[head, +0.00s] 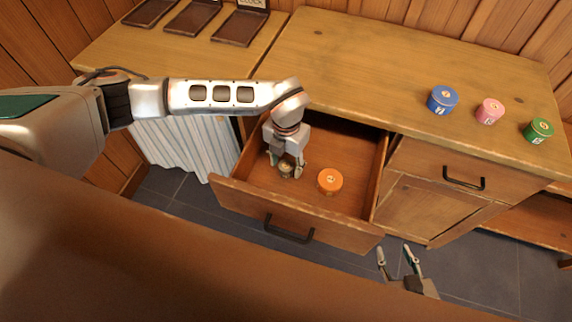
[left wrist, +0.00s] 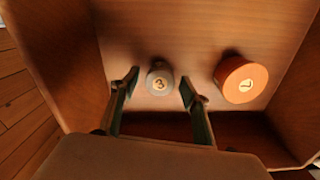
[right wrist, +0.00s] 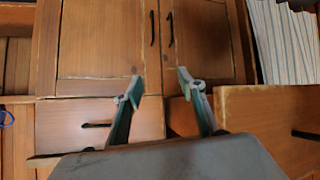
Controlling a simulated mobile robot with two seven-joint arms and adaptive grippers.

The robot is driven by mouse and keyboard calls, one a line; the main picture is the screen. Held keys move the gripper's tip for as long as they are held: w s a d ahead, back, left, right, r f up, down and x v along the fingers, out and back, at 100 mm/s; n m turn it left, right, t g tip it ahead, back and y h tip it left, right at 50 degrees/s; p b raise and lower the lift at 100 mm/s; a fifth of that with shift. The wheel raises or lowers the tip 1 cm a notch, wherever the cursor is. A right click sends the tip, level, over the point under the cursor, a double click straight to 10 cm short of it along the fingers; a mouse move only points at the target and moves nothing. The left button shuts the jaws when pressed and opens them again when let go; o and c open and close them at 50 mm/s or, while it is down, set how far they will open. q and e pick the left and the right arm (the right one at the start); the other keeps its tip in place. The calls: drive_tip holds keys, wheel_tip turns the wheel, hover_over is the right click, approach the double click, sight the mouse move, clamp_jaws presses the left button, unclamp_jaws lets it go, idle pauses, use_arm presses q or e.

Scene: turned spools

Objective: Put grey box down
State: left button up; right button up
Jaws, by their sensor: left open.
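The grey box (left wrist: 160,78), a small round tin marked 3, stands upright on the floor of the open drawer. In the head view the grey box (head: 286,170) is partly hidden by my left gripper (head: 287,172). In the left wrist view the fingers of my left gripper (left wrist: 158,88) are open, one on each side of the box, with gaps between. My right gripper (head: 396,250) is open and empty, outside and below the drawer in the head view. It also shows open in the right wrist view (right wrist: 158,80).
An orange tin (head: 330,181) marked 7 stands in the drawer (head: 345,222), right of the grey box. Blue (head: 442,100), pink (head: 490,111) and green (head: 538,130) tins stand on the counter (head: 365,70). Dark trays (head: 240,27) lie at the back left.

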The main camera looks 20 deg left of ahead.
sight(286, 165)
use_arm(q)
wheel_tip(286, 165, up, 11)
drive_tip(key=p, duration=0.1)
idle(0.6)
drive_tip(key=shift+r, duration=0.1)
